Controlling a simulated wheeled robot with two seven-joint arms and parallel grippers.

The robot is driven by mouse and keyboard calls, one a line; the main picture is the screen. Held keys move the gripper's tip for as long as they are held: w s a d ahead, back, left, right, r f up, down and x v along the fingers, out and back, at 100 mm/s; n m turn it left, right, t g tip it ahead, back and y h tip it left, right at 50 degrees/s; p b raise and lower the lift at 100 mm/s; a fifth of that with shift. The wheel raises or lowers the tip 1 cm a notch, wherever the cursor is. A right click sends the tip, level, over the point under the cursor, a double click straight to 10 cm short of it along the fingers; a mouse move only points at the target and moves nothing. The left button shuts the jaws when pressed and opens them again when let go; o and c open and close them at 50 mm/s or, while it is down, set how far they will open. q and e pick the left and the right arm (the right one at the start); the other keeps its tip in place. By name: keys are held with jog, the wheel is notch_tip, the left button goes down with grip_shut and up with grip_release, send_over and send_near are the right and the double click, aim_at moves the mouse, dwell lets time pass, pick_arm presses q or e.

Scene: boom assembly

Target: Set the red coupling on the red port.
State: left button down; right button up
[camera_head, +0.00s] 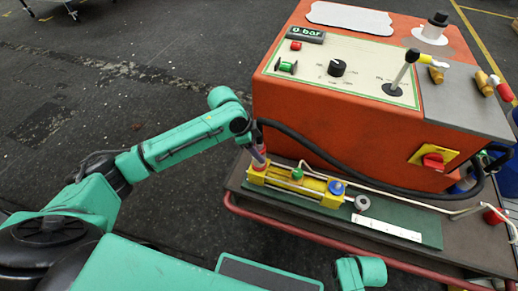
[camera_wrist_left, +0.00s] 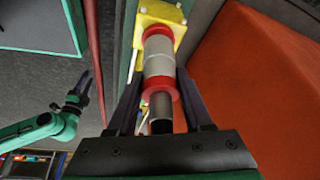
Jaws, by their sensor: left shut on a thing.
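The red coupling (camera_wrist_left: 160,65) is a grey cylinder with a red ring at its near end, and a black hose (camera_wrist_left: 161,112) runs from it. My left gripper (camera_head: 258,158) is shut on it, with a finger on each side in the left wrist view (camera_wrist_left: 158,95). The coupling is lined up with the red port (camera_wrist_left: 158,32) on the yellow block (camera_head: 295,183). They look close together or touching; I cannot tell how far it is seated. In the head view the gripper hides most of the port. My right gripper (camera_wrist_left: 78,95) shows small in the left wrist view.
The yellow block lies on a green board (camera_head: 425,222) on the ledge of the orange machine (camera_head: 330,118). A blue port (camera_head: 337,187), green knob (camera_head: 297,174) and grey ring (camera_head: 362,203) are nearby. A black hose (camera_head: 330,160) loops behind. A red rail (camera_head: 300,242) edges the ledge.

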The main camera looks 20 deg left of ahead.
pick_arm(q)
jog(key=shift+f, duration=0.5)
jog(key=c, duration=0.6)
grip_release()
jog(key=p+v, duration=1.1)
jog(key=p, duration=0.2)
